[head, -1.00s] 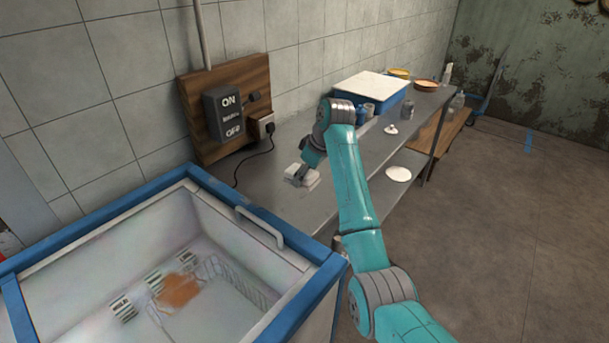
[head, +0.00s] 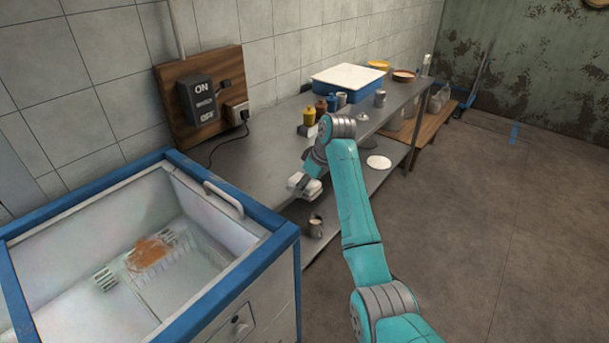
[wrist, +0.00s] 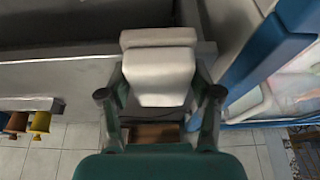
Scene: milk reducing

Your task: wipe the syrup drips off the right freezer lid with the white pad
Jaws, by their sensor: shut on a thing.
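My gripper (wrist: 158,95) is shut on the white pad (wrist: 160,72), which sits between its two fingers in the wrist view. In the head view the gripper and the pad (head: 304,186) are over the front edge of the steel table, beyond the freezer's far right corner and apart from the freezer. The freezer (head: 282,248) has a blue rim and a pale handle (head: 224,198). An orange-brown syrup patch (head: 148,252) shows within the rim; I cannot tell whether it lies on a clear lid or below it. The freezer's near left part is cut off.
The steel table (head: 262,160) runs along the tiled wall. It bears several bottles (head: 310,116), a blue-sided box (head: 347,85) and a metal cup (head: 380,98). A switch board (head: 200,95) with a cable is on the wall. Floor (head: 470,230) at right is clear.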

